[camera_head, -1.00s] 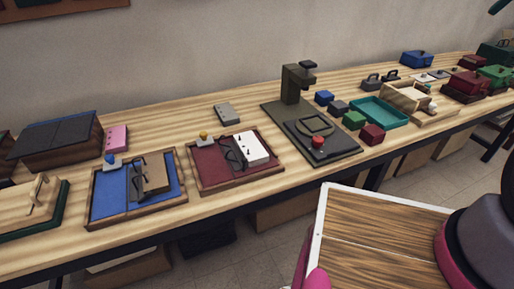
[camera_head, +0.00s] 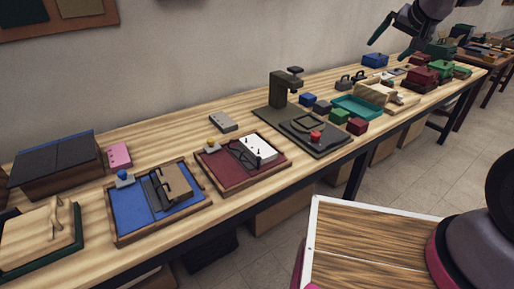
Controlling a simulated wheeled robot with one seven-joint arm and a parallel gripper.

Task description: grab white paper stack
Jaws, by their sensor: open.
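A white block (camera_head: 259,149), which looks like the white paper stack, lies on the right part of a red velvet tray (camera_head: 215,172) with a wooden rim. It has small dark marks on top, and a dark wiry item lies against its left side. My gripper (camera_head: 389,48) is at the upper right, high above the far part of the table, well right of and beyond the white block. Its dark fingers are apart with nothing visible between them.
A blue tray (camera_head: 136,213) with a brown block stands left of the red tray. A dark green press (camera_head: 282,95) rises to its right. A teal tray (camera_head: 359,107) and small coloured boxes lie farther right. Bare wood shows along the table's front edge.

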